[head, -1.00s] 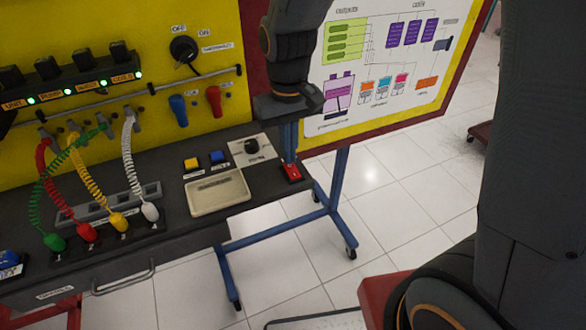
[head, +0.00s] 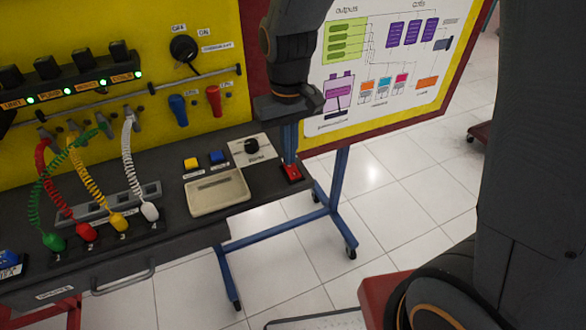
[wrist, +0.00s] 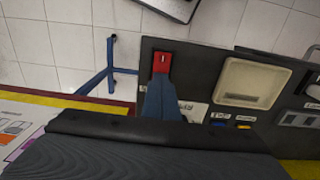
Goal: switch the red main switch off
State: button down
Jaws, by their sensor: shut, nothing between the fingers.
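A red switch (head: 292,173) sits at the right end of the dark bench top. In the wrist view the red switch (wrist: 162,59) shows a small pale mark on its face. My gripper (head: 289,160) points down with its blue fingers shut and empty. Its tips are at the switch and hide part of it. In the wrist view the fingers (wrist: 160,82) cover the near part of the switch. I cannot tell whether they touch or press it, nor which way the rocker is tilted.
A dial plate (head: 238,152), yellow button (head: 191,163), blue button (head: 217,157) and beige tray (head: 203,205) are left of the switch. Coiled cables (head: 128,165) stand further left. A poster board (head: 440,100) stands behind on a blue frame (head: 325,211). Floor is open to the right.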

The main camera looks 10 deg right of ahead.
jog(key=shift+f, duration=0.6)
dwell(0.3)
notch_tip(320, 180, up, 7)
jog(key=p, duration=0.6)
dwell(0.3)
jog(key=s+d+f+m+b, duration=0.1)
jog(key=s+d, duration=0.2)
jog(key=d, duration=0.3)
jog(key=s+d+f+m+t+b, duration=0.1)
jog(key=s+d+m+b, duration=0.1)
jog(key=s+d, duration=0.2)
jog(key=d, duration=0.2)
jog(key=shift+s+d, duration=0.25)
jog(key=shift+d, duration=0.15)
jog(key=shift+f, duration=0.1)
